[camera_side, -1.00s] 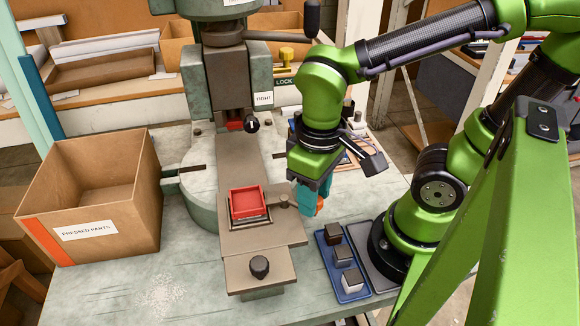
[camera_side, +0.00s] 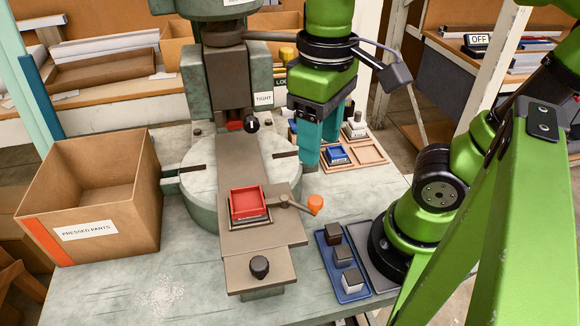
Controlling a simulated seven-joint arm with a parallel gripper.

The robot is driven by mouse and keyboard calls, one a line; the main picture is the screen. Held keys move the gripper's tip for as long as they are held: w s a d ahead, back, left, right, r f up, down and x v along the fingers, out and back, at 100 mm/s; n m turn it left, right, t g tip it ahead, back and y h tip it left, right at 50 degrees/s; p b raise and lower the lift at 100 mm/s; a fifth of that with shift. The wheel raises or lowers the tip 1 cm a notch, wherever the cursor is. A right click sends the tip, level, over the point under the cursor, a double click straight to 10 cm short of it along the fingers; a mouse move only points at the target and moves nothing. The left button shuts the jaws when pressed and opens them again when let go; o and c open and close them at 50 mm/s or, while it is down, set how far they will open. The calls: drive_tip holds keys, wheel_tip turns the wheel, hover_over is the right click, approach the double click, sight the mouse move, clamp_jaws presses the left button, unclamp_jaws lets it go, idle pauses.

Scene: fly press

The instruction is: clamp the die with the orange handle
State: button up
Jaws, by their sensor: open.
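The red die (camera_side: 246,202) sits in its dark frame on the press's sliding plate (camera_side: 285,232). The orange handle (camera_side: 315,204) is on a short metal lever whose pivot (camera_side: 284,201) is beside the die's right edge. The lever points right, away from the die, and overhangs the plate's right edge. My gripper (camera_side: 316,166) has teal fingers pointing down. It is open and appears empty, above and behind the orange handle and apart from it.
A cardboard box labelled PRESSED PARTS (camera_side: 100,195) stands at the left. A blue tray (camera_side: 329,262) with several small blocks lies right of the plate. A wooden tray (camera_side: 368,152) holding a blue die (camera_side: 339,155) is behind. The press ram (camera_side: 230,85) hangs behind the die.

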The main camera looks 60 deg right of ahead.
wheel_tip(320, 180, up, 5)
drive_tip(key=shift+r, duration=0.15)
idle(0.3)
drive_tip(key=w+d+f+m+t+y, duration=0.2)
drive_tip(key=w+d+f+m+t, duration=0.1)
drive_tip(key=w+d+f+t, duration=0.3)
wheel_tip(320, 180, down, 3)
drive_tip(key=d+t, duration=0.1)
drive_tip(key=d, duration=0.1)
drive_tip(key=shift+w+d+r+m, duration=0.15)
drive_tip(key=shift+w+d+m, duration=0.15)
drive_tip(key=shift+w+m, duration=0.1)
